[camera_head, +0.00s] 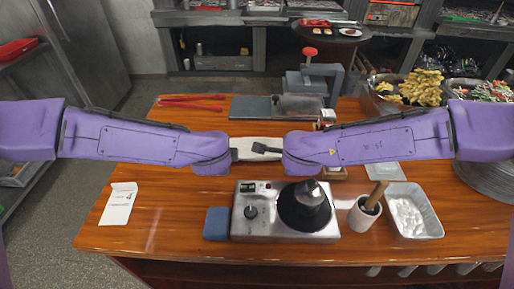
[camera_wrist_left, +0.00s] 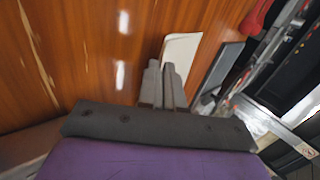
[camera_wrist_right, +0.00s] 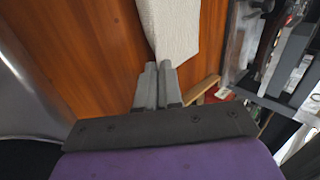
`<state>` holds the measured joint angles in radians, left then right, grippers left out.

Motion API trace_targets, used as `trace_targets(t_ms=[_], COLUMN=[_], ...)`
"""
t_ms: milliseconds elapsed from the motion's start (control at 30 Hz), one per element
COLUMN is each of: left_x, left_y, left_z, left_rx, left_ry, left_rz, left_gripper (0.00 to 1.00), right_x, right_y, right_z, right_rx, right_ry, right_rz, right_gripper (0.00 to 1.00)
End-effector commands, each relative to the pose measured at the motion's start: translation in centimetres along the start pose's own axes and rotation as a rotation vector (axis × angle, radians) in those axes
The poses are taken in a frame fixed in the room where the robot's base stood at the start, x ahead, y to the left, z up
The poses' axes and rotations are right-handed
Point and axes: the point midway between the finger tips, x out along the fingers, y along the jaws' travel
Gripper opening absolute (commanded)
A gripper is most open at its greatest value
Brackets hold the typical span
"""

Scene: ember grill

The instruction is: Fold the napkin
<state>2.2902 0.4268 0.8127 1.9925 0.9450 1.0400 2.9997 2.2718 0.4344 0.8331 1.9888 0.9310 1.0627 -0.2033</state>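The napkin (camera_head: 242,143) is a white, flat piece between my two grippers in the head view. My left gripper (camera_wrist_left: 164,66) has its fingers together; the napkin (camera_wrist_left: 181,48) shows just beyond their tips. My right gripper (camera_wrist_right: 158,66) also has its fingers together. The textured napkin (camera_wrist_right: 170,25) extends beyond its tips, and a near corner meets them in the picture. In the head view a dark finger part (camera_head: 265,149) lies across the napkin. Parts of the napkin are hidden by my arms. I cannot tell whether cloth is pinched in either gripper.
A white cup (camera_head: 364,215) and metal tray (camera_head: 412,212) are to the right. A grey board (camera_head: 249,107) lies behind. The table's left side is mostly clear.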

Motion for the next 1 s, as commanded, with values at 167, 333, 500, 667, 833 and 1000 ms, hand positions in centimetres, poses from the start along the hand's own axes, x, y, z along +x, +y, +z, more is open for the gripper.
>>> trace_targets(t_ms=[167, 333, 500, 667, 833, 1000], left_x=[0.0, 0.0, -0.2, -2.7, -6.0, -9.2], left_y=[0.0, 0.0, -0.1, -1.0, -1.2, -1.3], left_z=[0.0, 0.0, 0.0, 0.0, 0.0, 0.0], left_rx=[0.0, 0.0, -0.001, -0.004, -0.001, -0.002], left_ry=[-0.001, -0.001, -0.001, 0.001, 0.001, 0.0], left_rz=[0.001, 0.001, 0.0, -0.001, -0.001, -0.001], left_gripper=[0.47, 0.47, 0.47, 0.47, 0.47, 0.47], right_x=[0.0, 0.0, -0.2, -2.8, -6.0, -9.2], right_y=[0.0, 0.0, -0.1, -1.1, -1.2, -1.3], right_z=[0.0, 0.0, 0.0, 0.0, 0.0, 0.0], right_rx=[0.0, -0.001, 0.0, 0.001, -0.001, -0.001], right_ry=[0.0, 0.0, 0.0, -0.001, -0.001, -0.001], right_rz=[0.001, 0.001, 0.0, -0.003, -0.002, -0.002], right_gripper=[0.47, 0.47, 0.47, 0.47, 0.47, 0.47])
